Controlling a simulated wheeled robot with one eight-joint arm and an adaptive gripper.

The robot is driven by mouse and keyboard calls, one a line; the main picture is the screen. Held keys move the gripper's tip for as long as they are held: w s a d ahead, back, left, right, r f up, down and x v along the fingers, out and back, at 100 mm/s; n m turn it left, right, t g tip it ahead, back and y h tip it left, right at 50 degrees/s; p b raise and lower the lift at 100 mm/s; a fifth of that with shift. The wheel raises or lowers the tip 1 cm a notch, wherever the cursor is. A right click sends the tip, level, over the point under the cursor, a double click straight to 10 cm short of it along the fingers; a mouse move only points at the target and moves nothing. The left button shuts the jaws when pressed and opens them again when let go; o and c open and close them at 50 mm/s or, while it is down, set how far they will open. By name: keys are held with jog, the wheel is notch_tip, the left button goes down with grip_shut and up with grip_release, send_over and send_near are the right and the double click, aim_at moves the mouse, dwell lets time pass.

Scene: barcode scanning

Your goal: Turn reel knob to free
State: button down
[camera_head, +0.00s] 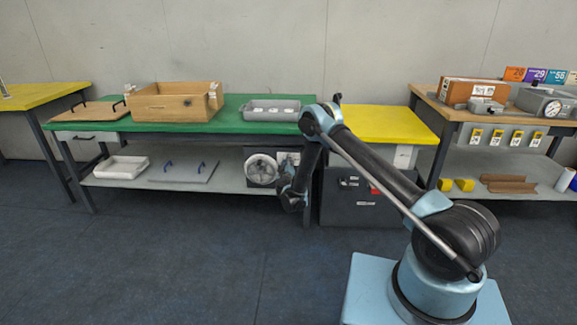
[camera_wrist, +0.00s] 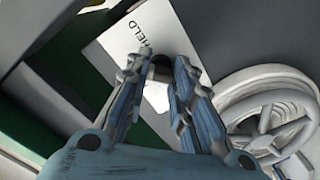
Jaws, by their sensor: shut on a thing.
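The reel (camera_head: 262,169) is a pale, round coil on the lower shelf below the green table. It also shows at the right in the wrist view (camera_wrist: 265,100). Beside it is a white panel (camera_wrist: 108,42) printed with the word "HELD". A small dark knob (camera_wrist: 158,69) sits on this panel, mostly hidden by the fingers. My gripper (camera_wrist: 157,72) is shut on the knob. Which way the knob points cannot be made out. In the head view my gripper (camera_head: 285,187) is low, just right of the reel, with its fingertips not clear.
The green table top (camera_head: 232,113) is above the reel. A dark cabinet (camera_head: 362,205) stands right of my gripper under a yellow top. A grey board (camera_head: 184,170) and a white tray (camera_head: 121,167) lie farther left on the shelf. The floor in front is clear.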

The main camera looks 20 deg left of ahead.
jog(key=n, duration=0.8)
jog(key=shift+s+a+f+n, duration=0.15)
jog(key=shift+s+a+n, duration=0.1)
jog(key=shift+n, duration=0.15)
jog(key=shift+a+n, duration=0.1)
jog(key=shift+n, duration=0.2)
jog(key=c, duration=1.4)
grip_release()
jog(key=shift+f, duration=0.1)
jog(key=shift+w, duration=0.1)
jog(key=shift+d, duration=0.2)
